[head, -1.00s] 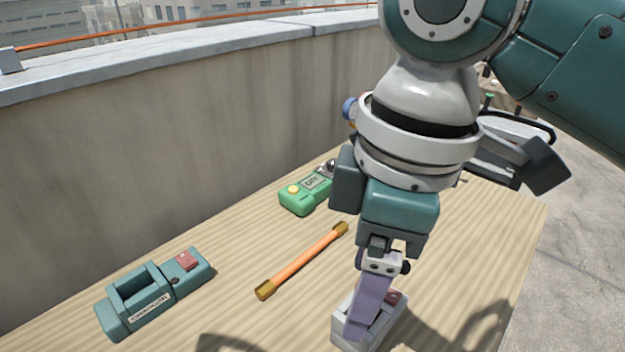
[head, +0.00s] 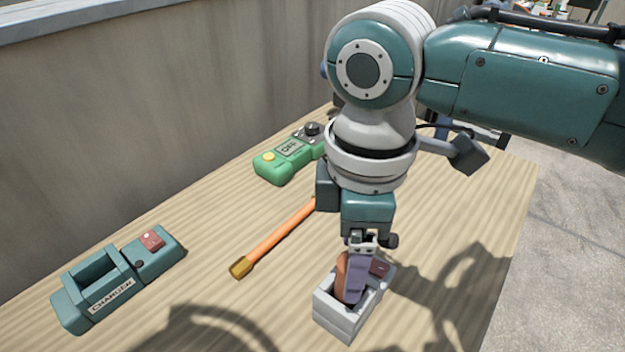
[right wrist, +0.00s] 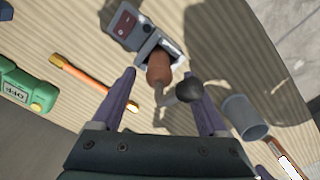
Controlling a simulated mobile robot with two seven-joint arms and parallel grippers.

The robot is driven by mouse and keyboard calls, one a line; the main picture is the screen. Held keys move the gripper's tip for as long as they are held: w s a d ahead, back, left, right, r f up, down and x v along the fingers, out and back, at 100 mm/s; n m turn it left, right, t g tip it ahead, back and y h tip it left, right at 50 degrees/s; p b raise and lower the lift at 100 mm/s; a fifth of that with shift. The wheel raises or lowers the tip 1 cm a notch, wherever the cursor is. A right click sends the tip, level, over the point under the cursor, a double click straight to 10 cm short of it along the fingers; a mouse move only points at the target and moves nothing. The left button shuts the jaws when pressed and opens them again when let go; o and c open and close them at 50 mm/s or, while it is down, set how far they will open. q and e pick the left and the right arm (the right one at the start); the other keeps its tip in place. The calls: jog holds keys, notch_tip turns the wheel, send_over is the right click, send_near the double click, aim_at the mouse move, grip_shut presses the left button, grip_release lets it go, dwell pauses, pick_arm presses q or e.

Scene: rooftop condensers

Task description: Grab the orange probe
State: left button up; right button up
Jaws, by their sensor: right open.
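An orange-brown rounded handle (head: 341,277) stands in a small grey holder (head: 342,318) near the front of the wooden table. In the right wrist view the handle (right wrist: 159,69) shows between the two purple fingers of my right gripper (right wrist: 166,102). The fingers are apart, one on each side, and have not closed on it. In the head view my right gripper (head: 358,282) points down over the holder, and a finger hides part of the handle. A slim orange rod with brass ends (head: 275,239) lies on the table left of the holder. My left gripper is out of view.
A green meter (head: 286,156) lies behind the rod. A teal charger (head: 118,280) lies at the left. The right wrist view also shows a grey cup (right wrist: 244,118). A concrete wall (head: 150,120) runs behind the table. The wood between charger and holder is clear.

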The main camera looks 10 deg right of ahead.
jog(key=shift+f, duration=0.1)
jog(key=shift+c, duration=0.2)
grip_shut()
dwell(0.4)
dwell(0.8)
